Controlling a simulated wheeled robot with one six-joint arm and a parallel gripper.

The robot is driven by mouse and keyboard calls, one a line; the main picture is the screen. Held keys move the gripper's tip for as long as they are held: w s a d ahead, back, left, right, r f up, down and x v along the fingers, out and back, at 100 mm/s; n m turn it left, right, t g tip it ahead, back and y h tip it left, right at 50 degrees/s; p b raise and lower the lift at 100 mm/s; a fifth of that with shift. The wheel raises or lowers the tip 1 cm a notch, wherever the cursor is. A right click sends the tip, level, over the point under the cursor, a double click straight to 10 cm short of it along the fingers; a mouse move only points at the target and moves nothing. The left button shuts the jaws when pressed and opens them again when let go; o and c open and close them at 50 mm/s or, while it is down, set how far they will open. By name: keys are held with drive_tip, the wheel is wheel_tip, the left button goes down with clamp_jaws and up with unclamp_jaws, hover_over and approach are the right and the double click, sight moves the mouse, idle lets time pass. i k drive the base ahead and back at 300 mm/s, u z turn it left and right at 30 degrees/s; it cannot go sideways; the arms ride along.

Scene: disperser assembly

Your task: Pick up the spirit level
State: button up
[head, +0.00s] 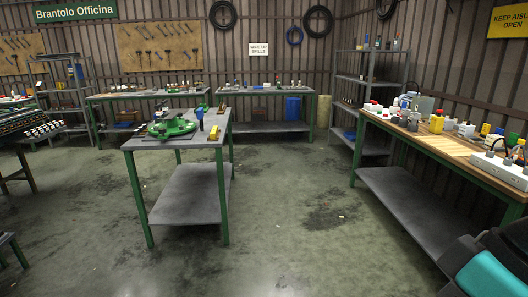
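A small yellow bar (215,132) lies near the right edge of the central workbench. It may be the spirit level, but it is too small to be sure. A green round device (171,128) sits on the same bench to its left, and a blue upright item (200,114) stands just behind it. My gripper is not in view.
The central workbench (135,144) has green legs and a lower shelf (190,194). A long bench (480,164) with bottles and a power strip (502,168) stands along the right wall. Open floor (310,230) lies between them. A dark and teal shape fills the bottom right corner.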

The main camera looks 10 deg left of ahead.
sight(213, 132)
drive_tip(key=u, duration=0.05)
drive_tip(key=i, duration=1.65)
drive_tip(key=u, duration=0.75)
drive_tip(key=i, duration=2)
drive_tip(key=u, duration=1.15)
drive_tip(key=i, duration=0.55)
drive_tip(key=u, duration=0.1)
